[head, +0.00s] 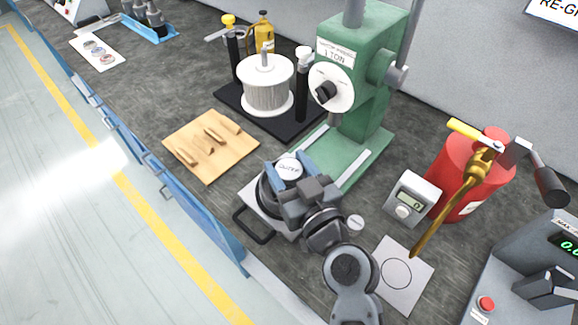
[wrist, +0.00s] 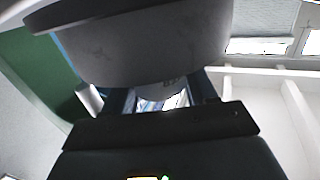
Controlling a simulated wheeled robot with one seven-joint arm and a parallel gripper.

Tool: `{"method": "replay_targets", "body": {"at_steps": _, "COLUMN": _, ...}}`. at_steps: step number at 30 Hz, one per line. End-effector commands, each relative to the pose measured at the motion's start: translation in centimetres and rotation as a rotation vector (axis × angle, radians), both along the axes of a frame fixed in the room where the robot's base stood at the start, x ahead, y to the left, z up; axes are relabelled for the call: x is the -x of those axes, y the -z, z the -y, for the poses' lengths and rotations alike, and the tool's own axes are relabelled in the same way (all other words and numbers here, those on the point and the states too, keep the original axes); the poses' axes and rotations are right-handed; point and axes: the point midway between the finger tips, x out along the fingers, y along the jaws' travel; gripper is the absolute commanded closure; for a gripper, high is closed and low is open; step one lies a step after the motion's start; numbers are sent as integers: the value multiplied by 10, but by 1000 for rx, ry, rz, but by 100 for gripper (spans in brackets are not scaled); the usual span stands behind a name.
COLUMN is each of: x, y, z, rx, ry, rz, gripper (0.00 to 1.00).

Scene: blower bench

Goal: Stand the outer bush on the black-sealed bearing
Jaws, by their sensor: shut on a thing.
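My gripper (head: 296,183) is shut on the outer bush (head: 288,167), a round piece with a pale top and dark lettering, seen between the blue fingers in the head view. It is over a grey plate with a black handle (head: 252,226), in front of the green press. A dark round body shows beside and below the fingers; I cannot tell whether it is part of the bush. In the wrist view the fingers (wrist: 165,98) have a pale patch between them and a large dark grey curved body above. I cannot make out the black-sealed bearing for certain; the gripper hides what is beneath.
The green press (head: 362,110) rises close behind the gripper. A wooden board (head: 240,172) with wooden pieces lies left. A white card (head: 385,290) with a drawn circle, a grey gauge (head: 410,199) and a red canister (head: 466,180) stand right. A blue rail runs along the front edge.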

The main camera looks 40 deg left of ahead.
Motion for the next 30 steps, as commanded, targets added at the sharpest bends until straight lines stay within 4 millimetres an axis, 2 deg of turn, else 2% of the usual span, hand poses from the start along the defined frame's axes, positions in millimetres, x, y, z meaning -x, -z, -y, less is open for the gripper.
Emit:
{"method": "replay_targets", "body": {"at_steps": 8, "x": 0, "y": 5, "z": 0, "rx": -2, "ry": 0, "rz": 0, "gripper": 83}}
{"method": "replay_targets", "body": {"at_steps": 9, "x": 0, "y": 5, "z": 0, "rx": -2, "ry": 0, "rz": -1, "gripper": 41}}
{"method": "replay_targets", "body": {"at_steps": 16, "x": 0, "y": 4, "z": 0, "rx": -1, "ry": 0, "rz": 0, "gripper": 19}}
{"method": "replay_targets", "body": {"at_steps": 25, "x": 0, "y": 3, "z": 0, "rx": 0, "ry": 0, "rz": -1, "gripper": 18}}
{"method": "replay_targets", "body": {"at_steps": 30, "x": 0, "y": -9, "z": 0, "rx": 0, "ry": 0, "rz": -1, "gripper": 18}}
